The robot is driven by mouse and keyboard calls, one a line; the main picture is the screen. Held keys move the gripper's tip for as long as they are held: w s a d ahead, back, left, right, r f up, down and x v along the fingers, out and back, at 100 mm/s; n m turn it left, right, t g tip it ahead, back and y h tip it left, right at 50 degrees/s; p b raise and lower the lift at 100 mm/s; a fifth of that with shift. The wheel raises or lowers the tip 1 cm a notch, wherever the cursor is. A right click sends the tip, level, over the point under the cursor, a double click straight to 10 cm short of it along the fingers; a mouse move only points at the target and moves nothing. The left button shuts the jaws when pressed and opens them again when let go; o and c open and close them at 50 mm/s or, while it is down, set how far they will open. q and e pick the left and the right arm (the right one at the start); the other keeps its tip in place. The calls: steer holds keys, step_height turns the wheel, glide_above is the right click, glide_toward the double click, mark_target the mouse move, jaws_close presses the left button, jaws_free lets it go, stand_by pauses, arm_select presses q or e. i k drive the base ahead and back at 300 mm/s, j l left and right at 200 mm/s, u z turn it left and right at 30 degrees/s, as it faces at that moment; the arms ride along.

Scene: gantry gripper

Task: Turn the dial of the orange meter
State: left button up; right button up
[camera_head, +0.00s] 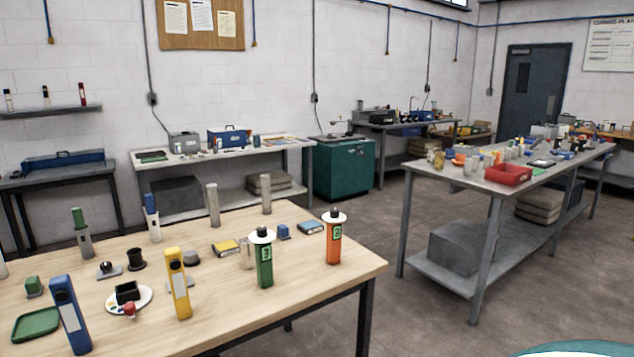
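The orange meter (333,246) stands upright on the wooden table near its right corner. It has a small green display on its front face. A white disc with a black knob (334,213) sits on top of it; which way the dial is turned is too small to tell. A similar green meter (265,270) with a white disc and black knob stands to its left. Neither of my grippers is in view.
The wooden table (240,325) also holds a yellow device (178,285), a blue device (69,315), a green tray (36,325) and grey cylinders behind. The tabletop right of the orange meter is clear. A metal workbench (440,173) stands further right across open floor.

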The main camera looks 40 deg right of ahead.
mark_target(334, 212)
steer(key=l+u, duration=0.3)
steer(key=l, duration=0.15)
steer(key=l+u, duration=0.35)
steer(key=l, duration=0.15)
steer(key=l+u, duration=0.2)
steer(key=l, duration=0.85)
steer(key=k+l, duration=0.1)
steer(key=l, duration=0.95)
steer(key=k+l, duration=0.15)
steer(key=l, duration=0.4)
steer(key=l+u, duration=0.1)
steer(key=l, duration=0.4)
steer(key=k+l, duration=0.15)
steer(key=l, duration=0.4)
steer(key=k+l, duration=0.1)
steer(key=l, duration=0.4)
